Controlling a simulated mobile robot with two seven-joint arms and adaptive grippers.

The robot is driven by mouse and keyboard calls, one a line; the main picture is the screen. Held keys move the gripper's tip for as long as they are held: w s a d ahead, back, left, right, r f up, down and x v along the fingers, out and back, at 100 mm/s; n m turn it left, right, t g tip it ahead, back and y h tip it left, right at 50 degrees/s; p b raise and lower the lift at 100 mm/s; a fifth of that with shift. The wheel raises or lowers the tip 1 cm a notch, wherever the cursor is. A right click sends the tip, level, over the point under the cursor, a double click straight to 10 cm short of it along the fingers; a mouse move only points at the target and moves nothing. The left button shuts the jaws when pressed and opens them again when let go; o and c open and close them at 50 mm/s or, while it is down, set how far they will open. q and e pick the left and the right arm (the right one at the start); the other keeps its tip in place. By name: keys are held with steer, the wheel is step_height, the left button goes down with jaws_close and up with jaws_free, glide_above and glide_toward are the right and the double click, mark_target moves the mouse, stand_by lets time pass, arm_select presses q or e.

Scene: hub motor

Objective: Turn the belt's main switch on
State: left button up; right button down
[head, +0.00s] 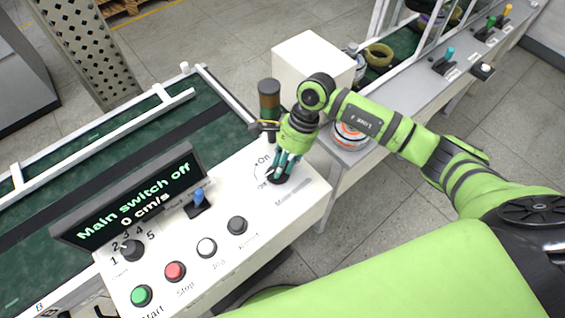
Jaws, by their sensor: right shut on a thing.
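The belt's control panel (225,262) stands in front of the conveyor. Its display (130,196) reads "Main switch off" and "0 cm/s". The dark main switch knob (277,179) is at the panel's right end, with "On" and "Off" marked beside it and a partly hidden label below. My right gripper (282,170) points down onto the knob, its fingers shut on it and covering much of it. The knob's exact angle is hard to tell. My left gripper is not in view.
Green, red, white and dark buttons (206,247) line the panel's front, with a speed dial (131,250) and a blue-tipped lever (199,200) behind. A signal lamp post (269,105) stands close behind my gripper. A white box (313,65) is further back.

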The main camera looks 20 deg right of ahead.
steer(key=m+b, duration=0.1)
steer(key=m, duration=0.1)
steer(key=m+t+b, duration=0.1)
steer(key=shift+s+f+m+t+b, duration=0.2)
steer(key=shift+m+t+b, duration=0.1)
steer(key=shift+m+b, duration=0.1)
steer(key=m+b, duration=0.1)
steer(key=m+t+b, duration=0.1)
steer(key=m, duration=0.1)
steer(key=m+b, duration=0.1)
steer(key=shift+s+a+m+t, duration=0.15)
steer(key=shift+a+m+t, duration=0.1)
steer(key=shift+m+t, duration=0.05)
steer(key=m+b, duration=0.1)
steer(key=m+t+h+b, duration=0.1)
steer(key=m+b, duration=0.2)
steer(key=m, duration=0.1)
steer(key=shift+s+a+t+b, duration=0.1)
steer(key=shift+a+t+b, duration=0.2)
steer(key=shift+b, duration=0.1)
steer(key=shift+a+r+m+t+h+b, duration=0.1)
steer(key=shift+m+t+h+b, duration=0.1)
steer(key=shift+m+h+b, duration=0.55)
steer(key=shift+r+m+t+h+b, duration=0.15)
steer(key=shift+m+b, duration=0.3)
steer(key=shift+m, duration=0.7)
steer(key=c, duration=1)
jaws_free()
steer(key=v, duration=1.2)
